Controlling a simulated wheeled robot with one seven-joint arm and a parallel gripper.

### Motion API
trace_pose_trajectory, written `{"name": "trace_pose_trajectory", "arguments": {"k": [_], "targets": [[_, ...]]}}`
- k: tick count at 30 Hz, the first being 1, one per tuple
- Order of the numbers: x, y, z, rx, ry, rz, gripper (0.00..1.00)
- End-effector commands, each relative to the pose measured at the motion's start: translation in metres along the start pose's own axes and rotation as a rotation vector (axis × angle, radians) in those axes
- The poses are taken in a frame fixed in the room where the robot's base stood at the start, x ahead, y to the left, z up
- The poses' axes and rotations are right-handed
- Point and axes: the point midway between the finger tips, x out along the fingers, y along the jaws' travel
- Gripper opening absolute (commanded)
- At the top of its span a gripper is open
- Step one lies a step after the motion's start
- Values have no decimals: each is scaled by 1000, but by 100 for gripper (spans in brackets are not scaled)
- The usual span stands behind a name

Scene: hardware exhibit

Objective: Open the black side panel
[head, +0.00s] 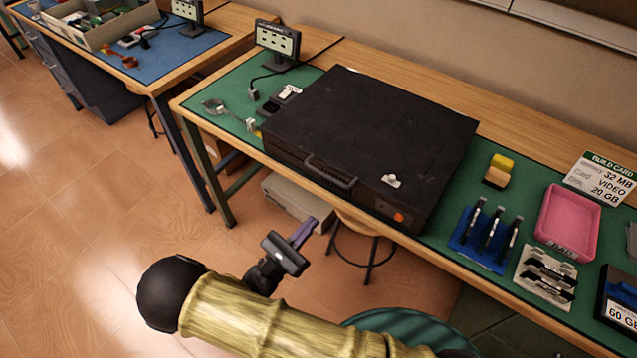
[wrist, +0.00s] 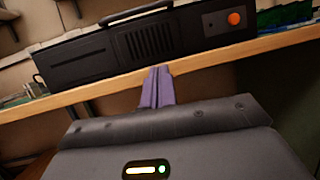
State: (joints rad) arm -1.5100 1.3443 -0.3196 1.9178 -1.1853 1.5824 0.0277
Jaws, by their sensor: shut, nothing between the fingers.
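A black computer case (head: 370,135) lies flat on the green mat of the workbench, its wide black panel (head: 385,125) facing up and closed. A handle (head: 330,172) and an orange button (head: 398,217) are on its front side. In the wrist view the case front (wrist: 150,45) shows a slot, a vent grille, the handle along its top edge and the orange button (wrist: 234,18). My gripper (head: 303,232) has purple fingers that are together and empty, in front of the bench and apart from the case. The fingers also show in the wrist view (wrist: 157,85), below the case front.
On the mat right of the case are a yellow sponge-like block (head: 501,163), a blue tray of tools (head: 483,240), a pink tray (head: 568,222) and a build card (head: 602,178). A small monitor (head: 278,40) stands back left. A stool (head: 362,238) is under the bench edge.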

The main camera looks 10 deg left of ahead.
Motion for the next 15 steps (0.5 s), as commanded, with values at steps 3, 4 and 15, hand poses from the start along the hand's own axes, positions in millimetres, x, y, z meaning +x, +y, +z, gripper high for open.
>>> {"name": "trace_pose_trajectory", "arguments": {"k": [3, 4, 15], "targets": [[-26, 15, -4, 8, -73, 119, 0], [-28, 16, -4, 10, -81, 131, 0], [-27, 17, -3, 9, -89, 138, 0]]}}
